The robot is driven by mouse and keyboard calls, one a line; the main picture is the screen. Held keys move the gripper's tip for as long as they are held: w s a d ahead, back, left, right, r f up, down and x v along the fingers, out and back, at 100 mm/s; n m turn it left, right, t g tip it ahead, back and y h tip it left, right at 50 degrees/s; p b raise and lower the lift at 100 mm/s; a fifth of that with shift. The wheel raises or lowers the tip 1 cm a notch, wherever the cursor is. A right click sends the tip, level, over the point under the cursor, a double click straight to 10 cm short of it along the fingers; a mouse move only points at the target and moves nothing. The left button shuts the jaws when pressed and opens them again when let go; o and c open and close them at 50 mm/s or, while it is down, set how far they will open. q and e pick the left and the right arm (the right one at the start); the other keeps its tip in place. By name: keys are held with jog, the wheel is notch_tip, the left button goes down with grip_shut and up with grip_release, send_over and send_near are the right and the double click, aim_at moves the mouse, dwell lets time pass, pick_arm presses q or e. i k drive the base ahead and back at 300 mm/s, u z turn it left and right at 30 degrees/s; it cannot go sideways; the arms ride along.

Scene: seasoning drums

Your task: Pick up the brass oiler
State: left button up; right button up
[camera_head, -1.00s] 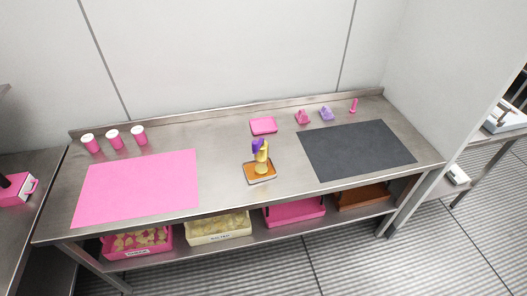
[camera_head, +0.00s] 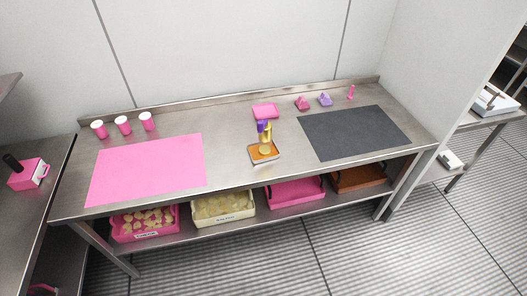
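A brass-yellow oiler with a purple top (camera_head: 265,142) stands upright on a small tray with an orange-brown surface (camera_head: 254,157). The tray lies near the middle of the steel table (camera_head: 228,150), between the pink mat and the dark mat. Neither of my grippers shows in the head view. Nothing is touching the oiler.
A pink mat (camera_head: 148,170) lies left and a dark grey mat (camera_head: 355,133) right. Several pink cups (camera_head: 123,125) stand back left. A pink tray (camera_head: 265,111) and small pink and purple items (camera_head: 325,99) line the back. Bins (camera_head: 223,207) fill the lower shelf.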

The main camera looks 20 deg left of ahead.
aim_at(265, 139)
jog(key=u, duration=1.4)
jog(key=i, duration=0.65)
